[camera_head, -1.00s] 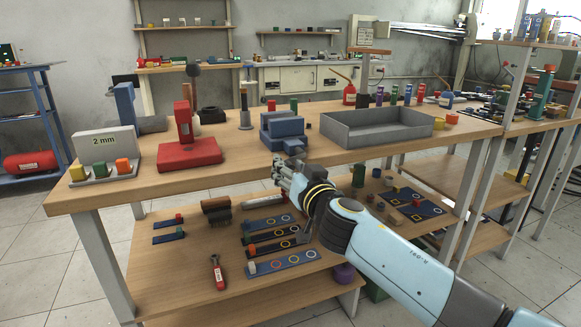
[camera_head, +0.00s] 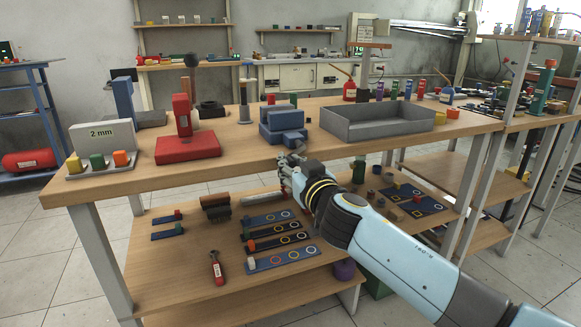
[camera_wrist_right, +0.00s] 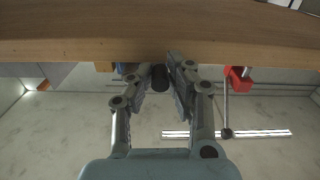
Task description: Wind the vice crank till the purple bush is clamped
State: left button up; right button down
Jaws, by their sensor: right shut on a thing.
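The blue-grey vice (camera_head: 284,127) stands at the front edge of the workbench, left of the grey tray. My right gripper (camera_head: 288,163) is just in front of and below it, at the bench edge. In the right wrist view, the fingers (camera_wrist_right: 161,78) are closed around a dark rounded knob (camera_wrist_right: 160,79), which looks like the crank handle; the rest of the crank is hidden. I cannot make out a purple bush between the vice jaws. My left gripper is out of view.
The grey tray (camera_head: 376,134) is right of the vice. A red-based press (camera_head: 187,148) and a "2 mm" block (camera_head: 103,137) stand to the left. The bench edge (camera_wrist_right: 80,45) crosses close above the fingers. The lower shelf holds several tools and blue ring boards.

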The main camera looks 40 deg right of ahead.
jog(key=shift+f, duration=0.1)
jog(key=c, duration=1.3)
grip_release()
jog(key=shift+o, duration=0.2)
jog(key=shift+s, duration=0.1)
jog(key=v, duration=1.1)
jog(key=shift+s+a, duration=0.2)
jog(key=shift+s, duration=0.2)
